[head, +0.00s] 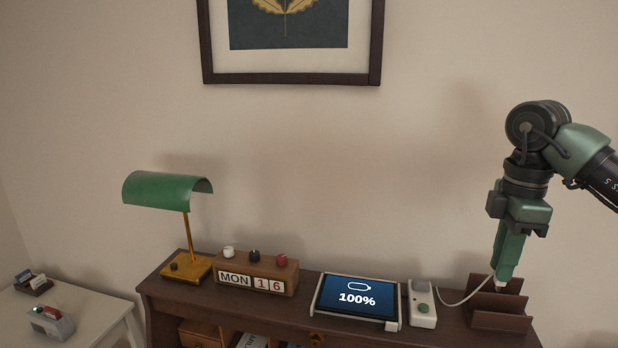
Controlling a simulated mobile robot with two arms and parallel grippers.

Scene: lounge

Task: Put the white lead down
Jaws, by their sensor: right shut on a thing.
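My right gripper (500,280) points down at the right end of the brown cabinet. It is shut on the end of the white lead (459,303), and the fingers hide most of that end. The tablet (357,298) beside the white box shows a battery symbol and 100%. My left gripper is not in view.
The brown cabinet (152,290) also carries a green lamp (166,190) and a block calendar with knobs (256,272). A white side table (95,313) at left holds a small grey device (50,322) and a card holder (34,284). A framed picture (290,78) hangs above.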

